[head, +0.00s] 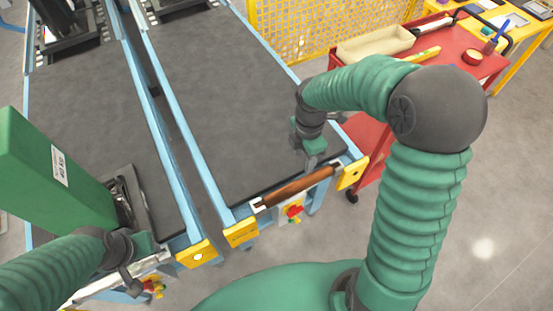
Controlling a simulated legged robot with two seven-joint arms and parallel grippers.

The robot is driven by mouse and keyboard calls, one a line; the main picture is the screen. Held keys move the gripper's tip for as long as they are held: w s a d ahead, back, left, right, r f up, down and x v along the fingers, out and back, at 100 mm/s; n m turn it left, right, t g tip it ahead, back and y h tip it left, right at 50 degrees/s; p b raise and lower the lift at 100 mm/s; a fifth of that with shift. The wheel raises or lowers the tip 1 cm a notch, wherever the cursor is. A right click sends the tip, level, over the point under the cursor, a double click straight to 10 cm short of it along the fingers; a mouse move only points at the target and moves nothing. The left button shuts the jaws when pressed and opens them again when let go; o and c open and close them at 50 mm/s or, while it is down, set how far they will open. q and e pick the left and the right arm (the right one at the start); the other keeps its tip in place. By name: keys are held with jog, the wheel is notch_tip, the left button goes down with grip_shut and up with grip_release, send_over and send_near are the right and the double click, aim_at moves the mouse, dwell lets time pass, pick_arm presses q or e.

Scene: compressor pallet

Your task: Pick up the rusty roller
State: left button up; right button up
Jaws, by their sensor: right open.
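The rusty roller (298,188) is a brown-orange cylinder at the near end of the right-hand conveyor (215,85). It lies between a yellow end bracket on its left and another on its right. My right gripper (311,162) is open and empty, above the belt's near edge, just beyond the roller's right part. It looks apart from the roller, though the exact gap is hard to judge. My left gripper (132,283) is low at the left, near the end of the left-hand conveyor (90,110). Its fingers are too small and dark to read.
A green box-shaped object (50,170) stands over the left conveyor. A red cart (455,70) with a beige tray (375,43) is at the upper right. Yellow fencing (300,30) is behind. Floor at right is clear.

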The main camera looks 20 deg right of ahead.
jog(key=b, duration=0.1)
send_over(299, 183)
jog(key=a, duration=0.1)
jog(key=shift+n, duration=0.4)
jog(key=f, duration=0.4)
jog(key=s+f, duration=0.1)
jog(key=f, duration=0.5)
jog(key=w+f, duration=0.1)
jog(key=shift+d+f, duration=0.15)
jog(key=shift+d, duration=0.2)
jog(key=f, duration=0.4)
jog(key=shift+s+d, duration=0.15)
jog(key=shift+d, duration=0.25)
jog(key=shift+a+f, duration=0.1)
jog(key=shift+f, duration=0.25)
jog(key=shift+w+a, duration=0.25)
jog(key=shift+s, duration=0.1)
jog(key=c, duration=0.4)
pick_arm(q)
jog(key=shift+s+a+f+b, duration=0.3)
jog(key=shift+s+a+f, duration=0.1)
jog(key=shift+s+f, duration=0.15)
pick_arm(e)
jog(key=shift+d, duration=0.15)
grip_shut()
